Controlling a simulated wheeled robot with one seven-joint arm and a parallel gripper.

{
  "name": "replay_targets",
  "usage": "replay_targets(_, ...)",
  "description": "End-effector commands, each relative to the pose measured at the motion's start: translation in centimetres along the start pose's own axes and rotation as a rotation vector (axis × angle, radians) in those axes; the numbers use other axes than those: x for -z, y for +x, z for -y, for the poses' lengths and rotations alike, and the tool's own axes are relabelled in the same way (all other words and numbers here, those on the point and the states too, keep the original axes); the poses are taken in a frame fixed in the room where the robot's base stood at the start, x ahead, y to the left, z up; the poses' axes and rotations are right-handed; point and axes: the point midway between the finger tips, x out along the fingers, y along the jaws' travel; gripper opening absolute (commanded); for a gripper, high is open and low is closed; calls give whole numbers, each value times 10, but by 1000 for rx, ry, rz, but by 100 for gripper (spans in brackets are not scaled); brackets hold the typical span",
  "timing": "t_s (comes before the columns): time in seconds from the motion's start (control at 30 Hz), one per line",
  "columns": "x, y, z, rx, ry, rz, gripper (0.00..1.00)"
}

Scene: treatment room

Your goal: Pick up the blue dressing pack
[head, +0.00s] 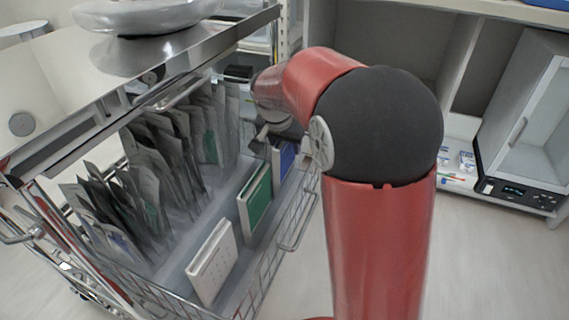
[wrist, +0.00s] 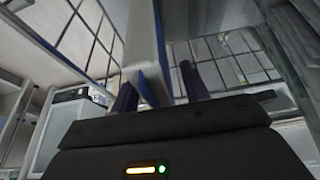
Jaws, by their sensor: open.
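The blue dressing pack (head: 284,158) stands upright in the wire basket, at the far end of the front row, partly hidden by my arm. In the wrist view the pack (wrist: 142,40) shows a pale edge and a blue face, reaching down between my two fingers. My gripper (wrist: 158,88) is open, with one finger on each side of the pack. I cannot tell whether either finger touches it. In the head view my gripper (head: 263,140) is at the pack's top, mostly hidden behind my arm.
A green pack (head: 255,201) and a cream pack (head: 211,262) stand nearer in the same row. Several grey pouches (head: 145,185) fill the basket's left side. The cart's metal top shelf (head: 150,60) overhangs the basket. The basket's wire wall (head: 292,225) is close on the right.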

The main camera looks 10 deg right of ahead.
Motion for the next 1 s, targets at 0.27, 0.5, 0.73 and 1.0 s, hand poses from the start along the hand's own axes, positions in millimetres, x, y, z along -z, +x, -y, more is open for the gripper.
replay_targets(0.27, -2, 4, 0, 0, 0, 0, 45)
replay_targets(0.5, -2, 4, 0, 0, 0, 0, 45)
replay_targets(0.73, -2, 4, 0, 0, 0, 0, 28)
replay_targets(1.0, -2, 4, 0, 0, 0, 0, 0)
